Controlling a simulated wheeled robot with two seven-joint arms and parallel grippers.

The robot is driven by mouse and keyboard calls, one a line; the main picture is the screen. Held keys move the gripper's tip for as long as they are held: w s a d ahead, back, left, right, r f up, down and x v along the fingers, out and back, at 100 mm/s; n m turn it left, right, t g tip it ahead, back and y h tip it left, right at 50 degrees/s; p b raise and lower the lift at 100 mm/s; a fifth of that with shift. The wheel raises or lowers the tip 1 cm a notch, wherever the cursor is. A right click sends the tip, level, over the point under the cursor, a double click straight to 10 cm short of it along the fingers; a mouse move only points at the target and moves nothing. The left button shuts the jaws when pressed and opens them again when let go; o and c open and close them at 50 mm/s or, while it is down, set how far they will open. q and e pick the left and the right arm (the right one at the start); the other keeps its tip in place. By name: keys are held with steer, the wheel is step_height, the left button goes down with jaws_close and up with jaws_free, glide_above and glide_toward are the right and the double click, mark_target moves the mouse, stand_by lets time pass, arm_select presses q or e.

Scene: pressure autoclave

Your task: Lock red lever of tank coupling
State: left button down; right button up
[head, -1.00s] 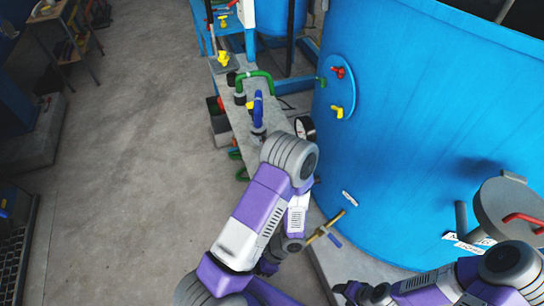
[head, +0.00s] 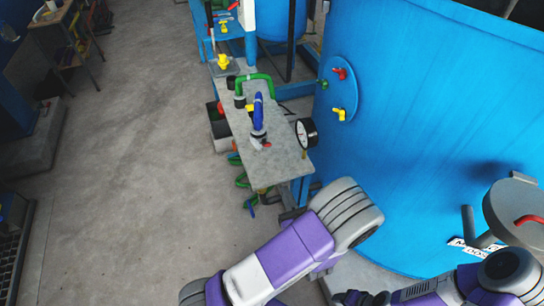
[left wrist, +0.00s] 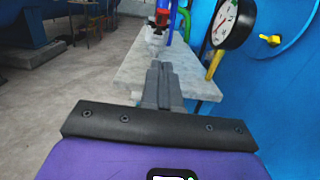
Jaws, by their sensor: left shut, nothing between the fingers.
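My left gripper (left wrist: 158,70) is shut and empty in the left wrist view, pointing along the grey bench (left wrist: 185,85). Ahead and apart from it is a fitting with a red part (left wrist: 163,18), cut by the top edge. In the head view a small red lever (head: 266,145) shows by the blue pipe (head: 258,112) on that bench. Another red lever (head: 340,73) is on the blue tank's disc. I cannot tell for certain which belongs to the coupling. My left forearm hides most of its gripper there. My right gripper (head: 358,298) is at the bottom edge, its jaws unclear.
A pressure gauge (head: 306,132) stands at the bench's right edge, also close by in the left wrist view (left wrist: 232,25). A green pipe (head: 255,82) is at the back. The large blue tank (head: 430,130) fills the right. Open concrete floor (head: 120,180) lies left.

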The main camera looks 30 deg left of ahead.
arm_select(q)
steer(key=b, duration=0.2)
glide_toward(266, 142)
step_height(266, 142, down, 2)
steer(key=shift+w+a+r, duration=0.8)
steer(key=shift+a+r, duration=0.3)
steer(key=shift+w+a+r, duration=0.25)
steer(key=shift+r, duration=0.15)
